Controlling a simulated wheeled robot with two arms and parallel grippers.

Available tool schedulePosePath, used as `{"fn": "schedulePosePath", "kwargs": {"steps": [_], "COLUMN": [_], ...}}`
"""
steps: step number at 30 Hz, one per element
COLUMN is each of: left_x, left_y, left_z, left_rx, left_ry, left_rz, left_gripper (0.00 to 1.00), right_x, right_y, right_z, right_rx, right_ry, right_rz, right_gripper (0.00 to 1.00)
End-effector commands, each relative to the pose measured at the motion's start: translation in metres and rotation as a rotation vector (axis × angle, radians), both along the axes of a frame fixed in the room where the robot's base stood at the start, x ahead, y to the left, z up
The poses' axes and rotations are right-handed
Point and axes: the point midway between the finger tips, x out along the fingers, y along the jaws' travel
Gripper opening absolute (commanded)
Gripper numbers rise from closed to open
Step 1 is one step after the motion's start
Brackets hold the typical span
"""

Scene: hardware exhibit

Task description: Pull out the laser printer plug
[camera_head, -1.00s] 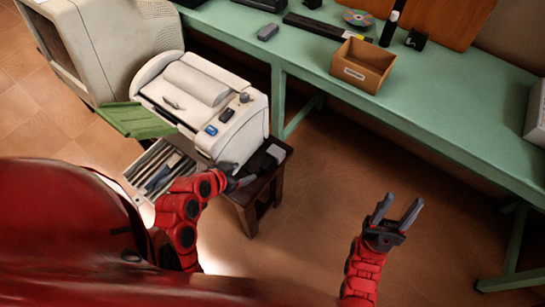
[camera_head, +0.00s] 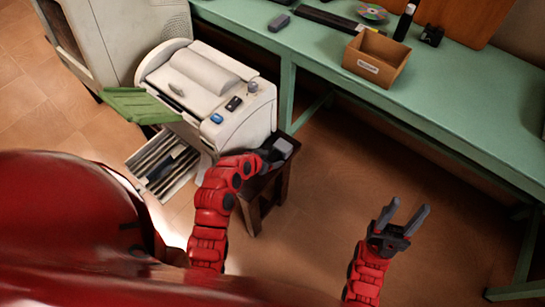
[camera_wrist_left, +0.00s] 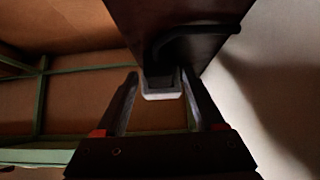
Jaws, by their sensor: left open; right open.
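The white laser printer (camera_head: 240,125) stands on a small dark wooden stand (camera_head: 254,215) at the centre left in the head view. A pale grey block, seemingly the plug (camera_head: 285,147), is at the stand's right edge. In the left wrist view the pale plug end (camera_wrist_left: 162,94) shows between my open fingers, with a dark cable (camera_wrist_left: 195,31) curving beside it. My left gripper (camera_head: 272,154) is open at the plug; whether the fingers touch it I cannot tell. My right gripper (camera_head: 397,216) is open and empty over the floor at the lower right.
A green workbench (camera_head: 462,112) runs along the back right, with a small cardboard box (camera_head: 376,63) on it. An old beige monitor (camera_head: 130,35) stands left of the printer. An open drawer-like tray (camera_head: 160,170) lies below the printer. The floor right of the stand is clear.

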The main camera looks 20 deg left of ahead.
Motion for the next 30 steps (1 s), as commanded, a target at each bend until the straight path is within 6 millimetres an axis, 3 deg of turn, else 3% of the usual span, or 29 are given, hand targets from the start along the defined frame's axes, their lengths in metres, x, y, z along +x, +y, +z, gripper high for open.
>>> {"fn": "schedulePosePath", "kwargs": {"steps": [14, 25, 30], "left_x": [0.0085, 0.0083, 0.0083], "left_y": [-0.0032, -0.003, -0.0028], "left_z": [-0.0073, -0.0076, -0.0075], "left_rx": [0.0, 0.001, 0.001], "left_ry": [-0.003, -0.002, -0.002], "left_rz": [0.0, 0.0, 0.0], "left_gripper": [0.7, 0.03, 0.0], "right_x": [0.0, 0.0, 0.0], "right_y": [-0.0001, 0.0, 0.0], "right_z": [0.0006, 0.0006, 0.0006], "right_rx": [0.0, 0.0, 0.0], "right_ry": [0.0, 0.0, 0.0], "right_rz": [0.0, 0.0, 0.0], "right_gripper": [0.5, 0.5, 0.5]}}
